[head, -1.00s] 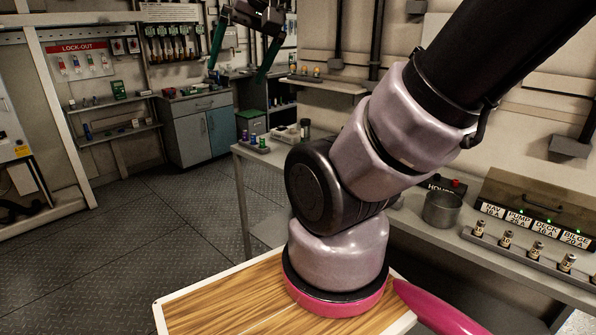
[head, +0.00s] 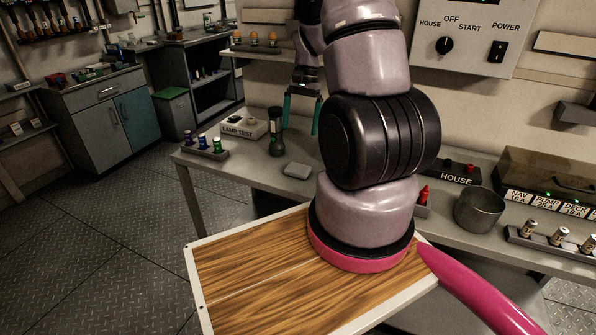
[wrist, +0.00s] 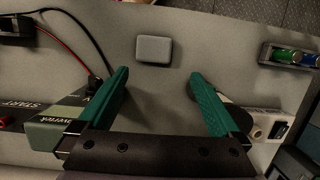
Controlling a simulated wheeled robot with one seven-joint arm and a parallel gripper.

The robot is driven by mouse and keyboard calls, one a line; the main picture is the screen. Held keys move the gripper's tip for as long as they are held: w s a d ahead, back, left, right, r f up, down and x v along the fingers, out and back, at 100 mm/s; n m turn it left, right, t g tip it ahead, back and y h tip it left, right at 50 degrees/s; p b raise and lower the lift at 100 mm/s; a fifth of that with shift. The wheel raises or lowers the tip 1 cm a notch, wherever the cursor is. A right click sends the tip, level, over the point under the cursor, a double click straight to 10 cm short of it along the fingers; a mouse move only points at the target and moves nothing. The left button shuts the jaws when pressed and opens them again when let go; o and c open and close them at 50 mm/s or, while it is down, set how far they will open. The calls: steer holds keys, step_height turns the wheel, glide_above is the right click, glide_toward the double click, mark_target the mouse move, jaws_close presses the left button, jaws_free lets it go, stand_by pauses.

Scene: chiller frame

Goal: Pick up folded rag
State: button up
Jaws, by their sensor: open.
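The folded rag (head: 297,170) looks like a small light-grey rounded square lying flat on the grey bench. In the wrist view it (wrist: 154,49) lies just beyond my fingertips, roughly centred between them. My gripper (head: 302,122) has green fingers pointing down above the bench, behind and a little above the rag in the head view. In the wrist view my gripper (wrist: 158,76) is open and empty, apart from the rag.
A dark torch (head: 275,132) and a LAMP TEST box (head: 243,127) stand left of the rag. A holder with coloured cells (head: 205,150) sits near the bench's left end. A metal cup (head: 480,208) stands to the right. Bare bench surrounds the rag.

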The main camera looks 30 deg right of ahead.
glide_above(298, 168)
steer(key=w+d, duration=0.2)
steer(key=shift+g, duration=0.3)
steer(key=x, duration=0.4)
steer(key=d+x, duration=0.1)
steer(key=x, duration=0.2)
steer(key=shift+w+d+f, duration=0.1)
steer(key=shift+w+f, duration=0.15)
steer(key=shift+w, duration=0.15)
steer(key=x, duration=0.5)
steer(key=shift+s+f, duration=0.15)
steer(key=shift+f, duration=0.05)
steer(key=shift+a, duration=0.2)
steer(key=c, duration=1)
